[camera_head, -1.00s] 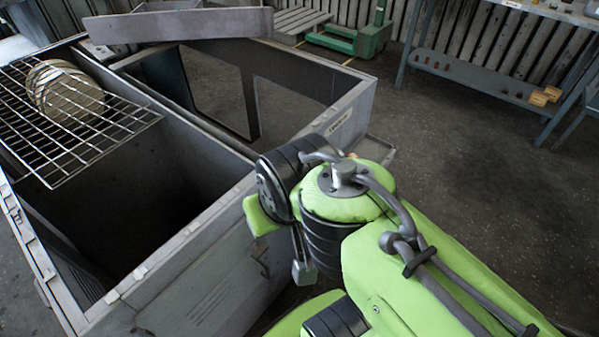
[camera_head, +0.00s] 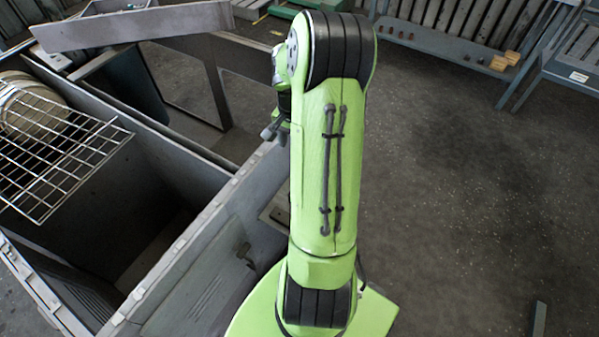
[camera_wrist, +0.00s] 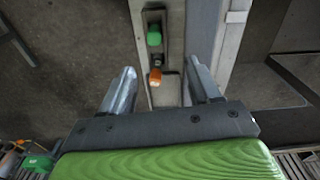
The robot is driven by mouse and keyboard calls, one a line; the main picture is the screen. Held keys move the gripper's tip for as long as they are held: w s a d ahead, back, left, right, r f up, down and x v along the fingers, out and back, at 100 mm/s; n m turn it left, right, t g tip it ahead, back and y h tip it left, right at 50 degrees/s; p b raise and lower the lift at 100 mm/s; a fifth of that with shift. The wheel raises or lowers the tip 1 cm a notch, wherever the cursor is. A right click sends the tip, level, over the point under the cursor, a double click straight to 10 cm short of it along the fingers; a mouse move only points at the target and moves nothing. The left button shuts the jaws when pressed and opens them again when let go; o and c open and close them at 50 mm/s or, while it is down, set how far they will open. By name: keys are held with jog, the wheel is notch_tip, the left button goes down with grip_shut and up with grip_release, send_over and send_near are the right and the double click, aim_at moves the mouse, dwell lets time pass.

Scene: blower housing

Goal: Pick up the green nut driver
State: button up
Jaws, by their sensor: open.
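The green nut driver (camera_wrist: 154,36) shows in the wrist view as a small green handle end, standing in a narrow grey ledge or holder at top centre. An orange handle end (camera_wrist: 155,77) stands just nearer, in the same strip. My gripper (camera_wrist: 163,78) is open and empty, one finger to each side of that strip in the picture. The green end lies beyond the fingertips and apart from them. How far below the fingers it is, I cannot tell. In the head view my arm hides most of the gripper, and the nut driver does not show.
A large grey open housing (camera_head: 185,257) with walls and compartments fills the left. Floor (camera_head: 450,190) is clear at right, before a bench (camera_head: 450,60).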

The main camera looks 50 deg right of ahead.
jog(key=shift+m, duration=0.6)
jog(key=f+b, duration=0.1)
jog(key=f, duration=0.3)
jog(key=s+d+f, duration=0.1)
jog(key=f, duration=0.2)
jog(key=f+b, duration=0.1)
jog(key=f, duration=0.3)
jog(key=shift+s+d+f+b, duration=0.15)
jog(key=shift+d+f+b, duration=0.2)
notch_tip(320, 180, down, 6)
jog(key=shift+d+r+b, duration=0.1)
jog(key=shift+b, duration=0.85)
jog(key=shift+r, duration=0.1)
grip_shut()
jog(key=shift+r, duration=0.1)
notch_tip(320, 180, up, 10)
jog(key=p, duration=0.3)
